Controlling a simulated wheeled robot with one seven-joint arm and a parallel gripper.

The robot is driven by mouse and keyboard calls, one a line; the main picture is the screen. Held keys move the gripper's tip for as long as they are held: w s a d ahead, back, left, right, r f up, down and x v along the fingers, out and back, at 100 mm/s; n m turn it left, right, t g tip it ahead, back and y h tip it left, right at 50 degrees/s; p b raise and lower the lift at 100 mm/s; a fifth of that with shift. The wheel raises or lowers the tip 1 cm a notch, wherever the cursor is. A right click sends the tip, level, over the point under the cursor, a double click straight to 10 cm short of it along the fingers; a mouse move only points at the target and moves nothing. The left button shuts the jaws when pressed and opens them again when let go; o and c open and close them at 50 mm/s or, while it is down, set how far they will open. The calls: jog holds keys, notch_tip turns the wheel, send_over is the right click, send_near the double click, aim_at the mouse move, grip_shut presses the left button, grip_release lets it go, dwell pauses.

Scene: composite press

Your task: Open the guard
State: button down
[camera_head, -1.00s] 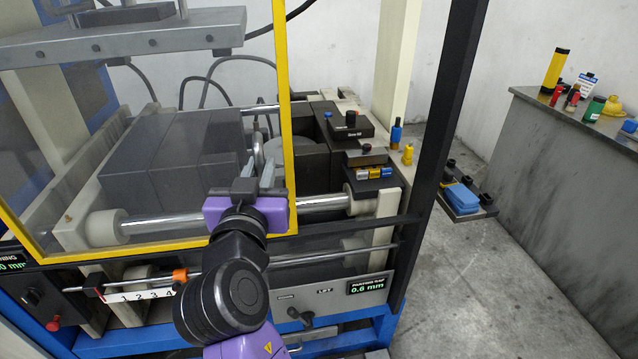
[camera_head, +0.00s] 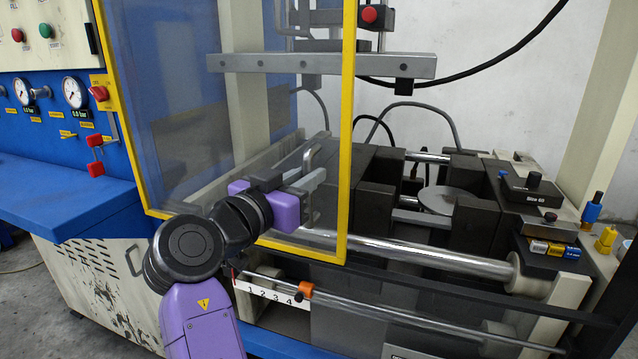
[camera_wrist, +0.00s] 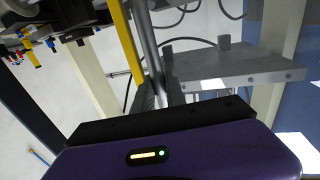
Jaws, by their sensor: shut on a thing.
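The guard is a clear panel in a yellow frame (camera_head: 349,120), standing upright at the front of the press. It covers the left part of the press opening, and the right part is uncovered. Its grey bar handle (camera_head: 320,146) is near the frame's right upright. My gripper (camera_head: 312,186) is shut on this handle, with the purple gripper body in front of the panel. In the wrist view the fingers (camera_wrist: 160,95) close around the grey bar (camera_wrist: 149,45), beside the yellow frame edge (camera_wrist: 124,45). The fingertips are partly hidden by the gripper body.
Dark mould blocks (camera_head: 470,222) and a shiny guide rod (camera_head: 410,254) lie in the uncovered opening. A blue control panel with gauges (camera_head: 74,92) and a blue ledge (camera_head: 70,200) are at the left. A numbered scale (camera_head: 268,294) runs below the guard.

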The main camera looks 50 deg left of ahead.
jog(key=c, duration=1.4)
grip_release()
jog(key=shift+o, duration=0.2)
jog(key=v, duration=0.7)
jog(key=shift+s, duration=0.35)
jog(key=shift+d, duration=0.15)
